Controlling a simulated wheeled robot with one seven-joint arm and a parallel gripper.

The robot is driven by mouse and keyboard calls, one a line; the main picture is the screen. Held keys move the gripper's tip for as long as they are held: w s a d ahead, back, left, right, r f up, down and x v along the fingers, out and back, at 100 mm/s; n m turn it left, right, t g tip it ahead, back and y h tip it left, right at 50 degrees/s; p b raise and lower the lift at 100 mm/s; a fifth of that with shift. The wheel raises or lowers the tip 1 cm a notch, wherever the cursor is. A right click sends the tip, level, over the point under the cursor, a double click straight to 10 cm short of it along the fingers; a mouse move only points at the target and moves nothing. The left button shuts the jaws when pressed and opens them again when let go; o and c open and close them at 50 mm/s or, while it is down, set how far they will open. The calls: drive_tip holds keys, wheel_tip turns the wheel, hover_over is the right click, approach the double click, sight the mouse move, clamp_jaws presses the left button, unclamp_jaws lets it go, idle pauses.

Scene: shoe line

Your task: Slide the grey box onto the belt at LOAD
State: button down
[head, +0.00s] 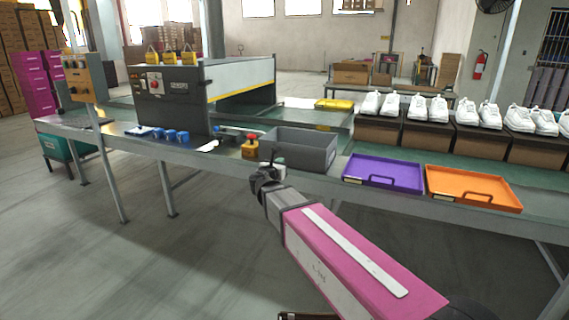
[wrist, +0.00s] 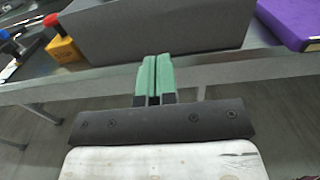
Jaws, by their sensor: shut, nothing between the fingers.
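The grey box (head: 302,151) is an open-topped bin standing upright on the metal worktop near its front edge. Its near wall (wrist: 155,32) fills the upper middle of the wrist view. My gripper (wrist: 156,60) is shut and empty, its green fingertips side by side and pointing at the box's near side. I cannot tell whether the tips touch the box. In the head view my gripper (head: 267,165) is just in front of the box's left end. The green belt (head: 312,117) runs behind the box. I cannot read a LOAD label.
A yellow block with a red button (head: 250,147) stands left of the box. A purple tray (head: 383,173) and an orange tray (head: 472,188) lie to its right. White shoes (head: 437,109) on boxes line the back right. A dark machine (head: 172,97) stands at left.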

sight(293, 151)
drive_tip(key=x, duration=1.2)
drive_tip(key=shift+s, duration=0.1)
drive_tip(key=x, duration=3.4)
drive_tip(key=shift+s+d, duration=0.1)
drive_tip(key=shift+d, duration=0.1)
drive_tip(key=shift+s, duration=0.15)
